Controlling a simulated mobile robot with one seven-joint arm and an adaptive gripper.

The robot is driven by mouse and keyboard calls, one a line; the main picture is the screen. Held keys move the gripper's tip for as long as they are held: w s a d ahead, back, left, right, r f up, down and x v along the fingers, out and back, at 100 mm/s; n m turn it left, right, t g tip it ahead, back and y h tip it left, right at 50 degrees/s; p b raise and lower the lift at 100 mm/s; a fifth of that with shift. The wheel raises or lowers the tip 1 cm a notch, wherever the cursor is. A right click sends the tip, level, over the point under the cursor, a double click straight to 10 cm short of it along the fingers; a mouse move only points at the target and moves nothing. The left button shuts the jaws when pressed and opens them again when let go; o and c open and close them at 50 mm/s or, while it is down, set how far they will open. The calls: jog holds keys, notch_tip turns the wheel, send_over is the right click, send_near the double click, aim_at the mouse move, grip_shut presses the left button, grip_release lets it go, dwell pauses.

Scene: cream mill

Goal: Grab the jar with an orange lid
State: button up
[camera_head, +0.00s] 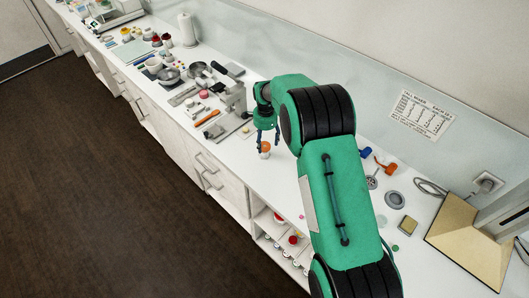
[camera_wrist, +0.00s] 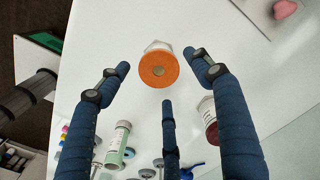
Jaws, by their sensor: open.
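The jar with an orange lid (camera_wrist: 158,68) stands on the white counter, seen from above in the wrist view, with its pale body showing behind the lid. In the head view the jar (camera_head: 265,147) is small and stands just below my gripper (camera_head: 267,137). In the wrist view my gripper (camera_wrist: 160,80) has blue fingers spread open around the jar's position, one on the left, one on the right and one below. The fingers do not appear to touch the jar, and nothing is held.
A jar with a dark red lid (camera_wrist: 209,118) stands close to the right finger. A green-labelled jar (camera_wrist: 117,143) is at lower left. A pink object (camera_wrist: 285,9) lies at upper right. A metal stand (camera_head: 234,98) is left of my gripper on the counter (camera_head: 254,184).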

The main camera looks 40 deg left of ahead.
aim_at(264, 148)
jog(key=shift+f, duration=0.1)
jog(key=shift+s+a+f+p, duration=0.1)
jog(key=shift+f+p, duration=0.2)
jog(key=shift+f, duration=0.95)
jog(key=shift+s+f+p, duration=0.1)
jog(key=shift+f+p, duration=0.2)
jog(key=shift+f, duration=0.9)
jog(key=c, duration=1.2)
